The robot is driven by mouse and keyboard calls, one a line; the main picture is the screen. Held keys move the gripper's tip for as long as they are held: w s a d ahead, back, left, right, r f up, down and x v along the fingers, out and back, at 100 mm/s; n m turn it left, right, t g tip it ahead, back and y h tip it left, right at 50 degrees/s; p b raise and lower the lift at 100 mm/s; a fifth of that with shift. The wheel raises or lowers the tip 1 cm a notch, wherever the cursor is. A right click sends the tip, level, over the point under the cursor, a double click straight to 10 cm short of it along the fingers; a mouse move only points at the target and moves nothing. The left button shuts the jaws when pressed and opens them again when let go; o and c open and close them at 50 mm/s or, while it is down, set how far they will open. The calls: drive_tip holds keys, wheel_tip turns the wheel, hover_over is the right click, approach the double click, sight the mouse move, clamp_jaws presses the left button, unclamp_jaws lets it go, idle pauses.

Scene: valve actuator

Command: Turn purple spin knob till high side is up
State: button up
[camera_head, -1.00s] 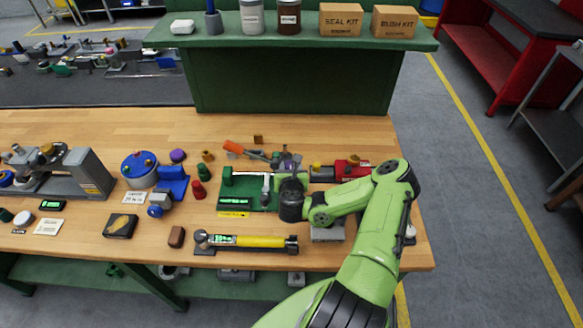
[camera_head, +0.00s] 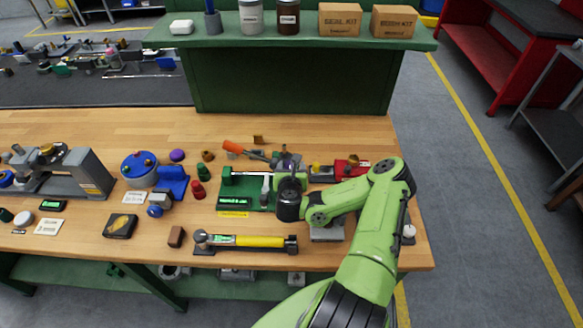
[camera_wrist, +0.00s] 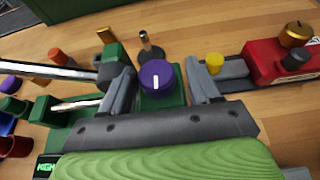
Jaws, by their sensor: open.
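The purple spin knob (camera_wrist: 157,77) shows in the wrist view on top of a green block, with a white mark on its face pointing roughly up and down in the picture. My gripper (camera_wrist: 162,85) is open, with one grey finger on each side of the knob and visible gaps between. In the head view, my gripper (camera_head: 291,170) is over the right end of the green fixture (camera_head: 228,185) and mostly hides the knob. A green display (camera_wrist: 46,168) reading "HIGH" shows at the lower left of the wrist view.
A red device (camera_wrist: 285,60) with a brass knob stands right of the knob. An orange-handled tool (camera_head: 233,147) lies behind the fixture. A yellow-handled tool (camera_head: 260,241) lies in front. Another purple round piece (camera_head: 177,155) sits to the left.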

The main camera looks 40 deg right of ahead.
drive_tip(key=shift+a, duration=0.15)
drive_tip(key=n+y, duration=0.1)
drive_tip(key=n+t+y, duration=0.1)
drive_tip(key=y, duration=0.1)
drive_tip(key=shift+d+f+n+t, duration=0.1)
drive_tip(key=shift+d+n+t, duration=0.2)
drive_tip(key=shift+n, duration=0.1)
drive_tip(key=shift+n+t+y+b, duration=0.4)
drive_tip(key=shift+n+y+b, duration=0.1)
drive_tip(key=shift+n+y, duration=0.45)
drive_tip(key=shift+f+n+y+b, duration=0.1)
drive_tip(key=shift+n+y+b, duration=0.25)
drive_tip(key=shift+n+y, duration=0.1)
drive_tip(key=n+y+b, duration=0.2)
drive_tip(key=y, duration=0.1)
drive_tip(key=shift+s+d+f+n+b, duration=0.1)
drive_tip(key=shift+d+f+n+b, duration=0.05)
drive_tip(key=shift+d+n+b, duration=0.2)
drive_tip(key=n+y+b, duration=0.1)
drive_tip(key=b, duration=0.1)
drive_tip(key=n+y+b, duration=0.1)
drive_tip(key=y+b, duration=0.1)
drive_tip(key=n+g+y+b, duration=0.1)
drive_tip(key=n+y+b, duration=0.1)
drive_tip(key=shift+d, duration=0.25)
drive_tip(key=p+v, duration=0.2)
drive_tip(key=v, duration=1.3)
drive_tip(key=shift+s+r+p, duration=0.15)
drive_tip(key=shift+r+p, duration=0.15)
drive_tip(key=shift+r, duration=0.1)
